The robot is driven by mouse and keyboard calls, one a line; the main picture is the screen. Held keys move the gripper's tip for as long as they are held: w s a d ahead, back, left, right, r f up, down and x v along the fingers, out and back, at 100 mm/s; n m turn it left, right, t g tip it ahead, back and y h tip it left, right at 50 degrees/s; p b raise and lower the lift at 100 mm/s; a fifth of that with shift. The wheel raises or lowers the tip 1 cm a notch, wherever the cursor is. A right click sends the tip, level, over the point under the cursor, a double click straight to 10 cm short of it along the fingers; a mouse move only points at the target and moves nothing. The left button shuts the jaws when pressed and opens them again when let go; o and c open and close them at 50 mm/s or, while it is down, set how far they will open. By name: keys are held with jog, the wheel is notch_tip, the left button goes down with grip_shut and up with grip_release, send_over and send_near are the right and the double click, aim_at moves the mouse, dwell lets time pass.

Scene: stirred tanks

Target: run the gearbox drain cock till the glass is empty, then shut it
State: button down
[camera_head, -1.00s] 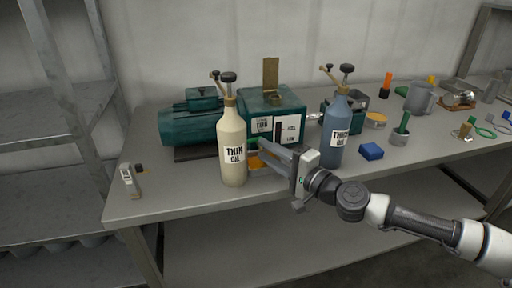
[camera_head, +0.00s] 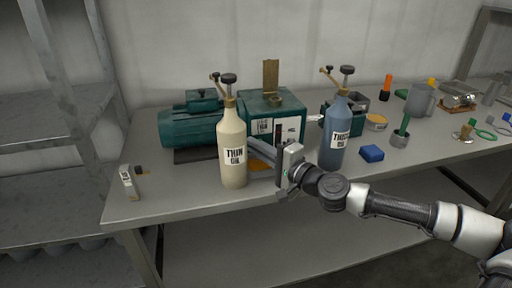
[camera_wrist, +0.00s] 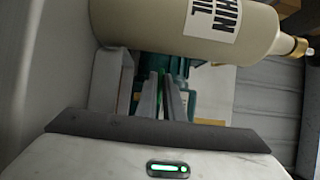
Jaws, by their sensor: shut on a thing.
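The teal gearbox (camera_head: 258,108) stands at the back of the bench with two white labels on its front. A dark upright strip, perhaps the sight glass (camera_head: 278,137), shows beside the right label; I cannot make out a level in it. My gripper (camera_head: 251,146) reaches left along the gearbox's lower front, its tips partly behind the cream thin oil bottle (camera_head: 232,150). In the wrist view its fingers (camera_wrist: 162,84) are closed around a narrow green piece (camera_wrist: 161,76), seemingly the drain cock handle. The cock's body and outlet are hidden.
A shallow tray with orange in it (camera_head: 259,167) lies under my fingers. The blue thick oil bottle (camera_head: 335,138) stands close right of my gripper. A blue block (camera_head: 371,153) lies farther right.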

jog(key=shift+a+r+m+t+h+p, duration=0.2)
jog(key=shift+m+t+h+p, duration=0.1)
jog(key=shift+h+p, duration=0.15)
jog(key=shift+f+m+t+h+p, duration=0.15)
jog(key=shift+m+t+h+p, duration=0.15)
jog(key=shift+m+t+h, duration=0.15)
jog(key=c, duration=1.9)
grip_release()
jog(key=shift+o, duration=0.2)
jog(key=p+v, duration=0.7)
jog(key=v, duration=1)
jog(key=shift+d, duration=0.15)
